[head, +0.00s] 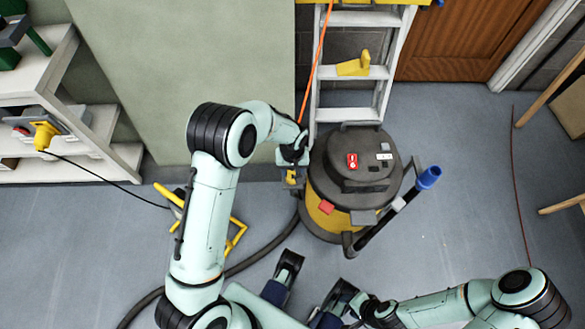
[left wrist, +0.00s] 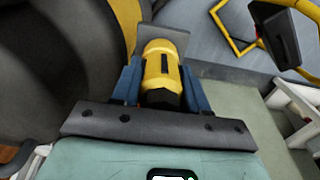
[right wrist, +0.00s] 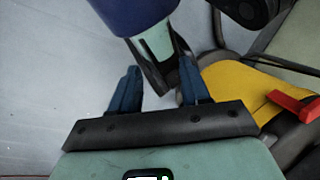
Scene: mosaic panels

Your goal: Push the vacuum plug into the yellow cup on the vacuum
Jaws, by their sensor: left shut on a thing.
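The vacuum (head: 322,214) is a round black and yellow canister standing on the floor in the middle of the head view. My left gripper (head: 293,163) is at its left side, pointing down. In the left wrist view, its blue fingers are shut on the yellow and black vacuum plug (left wrist: 160,65). A grey plate (left wrist: 165,36) is just beyond the plug, and the vacuum's side is close on the left. I cannot make out the yellow cup separately from the plug. My right gripper (right wrist: 160,68) is open and empty, with the vacuum's yellow side beyond it.
A ladder (head: 345,74) stands behind the vacuum with an orange cord (head: 316,60) hanging by it. A dark hose (head: 262,256) curves over the floor. A blue-ended wand (head: 428,178) juts out on the vacuum's right. Shelves stand at left; floor at right is mostly free.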

